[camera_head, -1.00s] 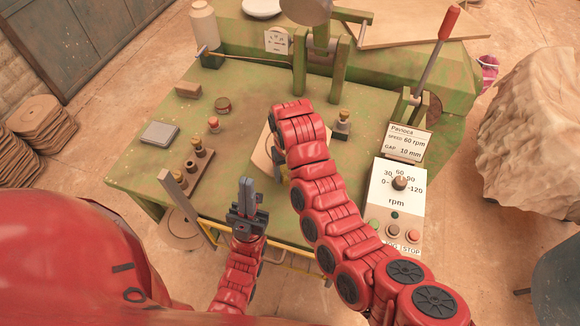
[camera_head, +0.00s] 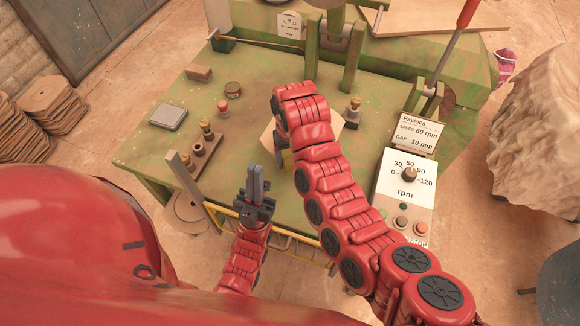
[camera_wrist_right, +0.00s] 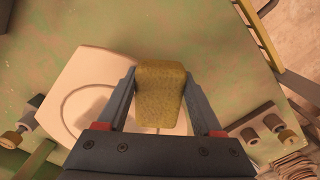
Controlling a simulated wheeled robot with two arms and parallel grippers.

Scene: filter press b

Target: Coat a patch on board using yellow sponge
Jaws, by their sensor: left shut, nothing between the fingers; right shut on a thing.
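In the right wrist view the yellow sponge (camera_wrist_right: 161,92) sits between the two fingers of my right gripper (camera_wrist_right: 160,95), which is shut on it. The pale board (camera_wrist_right: 85,65) lies on the green table behind the sponge, with a dark curved outline on it. Whether the sponge touches the board cannot be told. In the head view my right arm covers most of the board (camera_head: 268,136), and the right gripper is mostly hidden. My left gripper (camera_head: 255,182) is shut and empty, at the table's front edge.
A wooden block with several knobbed pieces (camera_head: 206,148) stands left of the board. The rpm control panel (camera_head: 404,190) is at the right. A yellow rail (camera_head: 283,236) runs along the front.

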